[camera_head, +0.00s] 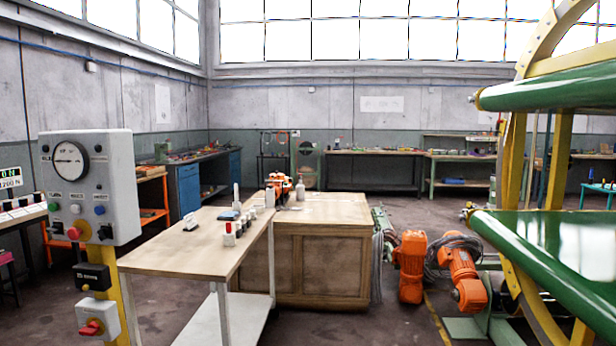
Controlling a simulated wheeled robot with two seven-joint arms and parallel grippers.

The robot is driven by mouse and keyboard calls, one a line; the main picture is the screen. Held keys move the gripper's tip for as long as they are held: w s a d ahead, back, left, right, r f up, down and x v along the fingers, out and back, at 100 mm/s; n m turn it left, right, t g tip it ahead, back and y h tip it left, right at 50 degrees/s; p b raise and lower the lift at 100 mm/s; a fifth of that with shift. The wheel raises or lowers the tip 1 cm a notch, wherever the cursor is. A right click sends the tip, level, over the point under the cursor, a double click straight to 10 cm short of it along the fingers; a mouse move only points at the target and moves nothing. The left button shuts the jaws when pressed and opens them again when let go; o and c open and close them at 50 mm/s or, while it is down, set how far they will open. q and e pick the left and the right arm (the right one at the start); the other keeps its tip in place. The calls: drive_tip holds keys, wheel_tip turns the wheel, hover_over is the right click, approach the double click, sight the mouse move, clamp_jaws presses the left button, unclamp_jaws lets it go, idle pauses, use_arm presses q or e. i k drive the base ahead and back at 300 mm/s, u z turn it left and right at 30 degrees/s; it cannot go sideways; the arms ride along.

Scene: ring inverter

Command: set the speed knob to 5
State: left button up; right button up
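A grey control box (118,180) stands on a yellow post at the left. Its face has a round white dial (70,160) with a dark pointer, and small green, white and blue buttons below it. A red mushroom button (73,232) and a black knob (105,231) sit along its lower edge. The labels are too small to read, so I cannot tell for certain which part is the speed knob or its setting. Neither of my grippers is in view.
Below the box are a black switch box (92,277) and a grey box with a red rotary switch (91,327). A wooden-topped table (190,255) stands just right of the post. A green-and-yellow roller machine (540,240) fills the right side. Orange motors (411,266) stand beside it.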

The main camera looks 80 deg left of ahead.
sight(56, 229)
drive_tip(key=u, duration=4.1)
drive_tip(key=k, duration=1.05)
drive_tip(key=u, duration=1.2)
drive_tip(key=i, duration=2.2)
drive_tip(key=z, duration=0.1)
drive_tip(key=i, duration=2.2)
drive_tip(key=z, duration=2.05)
drive_tip(key=i, duration=1.1)
drive_tip(key=z, duration=0.85)
